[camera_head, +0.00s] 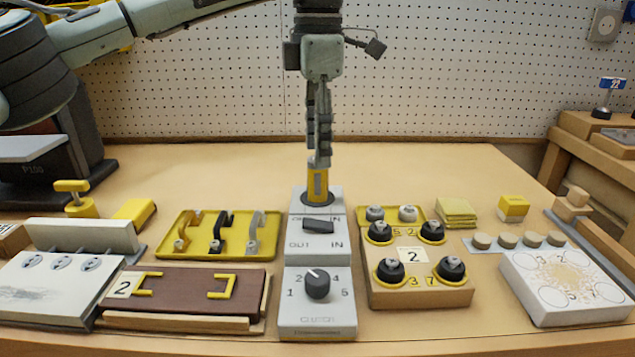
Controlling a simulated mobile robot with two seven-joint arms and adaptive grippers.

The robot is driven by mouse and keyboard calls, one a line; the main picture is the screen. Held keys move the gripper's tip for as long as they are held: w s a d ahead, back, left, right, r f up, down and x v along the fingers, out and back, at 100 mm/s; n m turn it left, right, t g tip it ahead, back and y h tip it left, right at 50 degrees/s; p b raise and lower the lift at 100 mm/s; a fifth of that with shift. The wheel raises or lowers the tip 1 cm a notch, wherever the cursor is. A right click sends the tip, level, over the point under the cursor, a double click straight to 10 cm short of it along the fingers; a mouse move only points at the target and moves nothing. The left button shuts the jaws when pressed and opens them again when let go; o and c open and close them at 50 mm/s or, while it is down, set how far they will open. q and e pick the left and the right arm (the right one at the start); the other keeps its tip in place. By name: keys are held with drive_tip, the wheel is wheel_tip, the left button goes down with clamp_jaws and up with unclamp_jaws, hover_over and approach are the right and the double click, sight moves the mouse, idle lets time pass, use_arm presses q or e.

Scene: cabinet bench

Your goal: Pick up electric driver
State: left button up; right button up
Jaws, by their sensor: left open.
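The electric driver (318,184) appears to be the yellow and grey upright piece standing in a dark round socket on the grey control box (318,262), at its back end. My left gripper (320,157) points straight down onto the top of this piece. Its fingers show almost edge-on and overlap the driver's top, so I cannot tell whether they touch it. The gripper is open. The box carries a dark IN/OUT switch (318,226) and a round clutch knob (317,284) in front of the driver. My right gripper is not in view.
A yellow tray with handles (219,256) and a brown drawer-like panel (190,290) lie left of the box. A wooden block with black knobs (420,290) stands close on its right. A white board (566,287) lies farther right. The bench behind is mostly clear up to the pegboard (440,75).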

sight(318, 193)
use_arm(q)
drive_tip(key=f, duration=0.4)
drive_tip(key=shift+w+a+f, duration=0.1)
drive_tip(key=shift+w+f, duration=0.15)
drive_tip(key=shift+f, duration=0.05)
clamp_jaws()
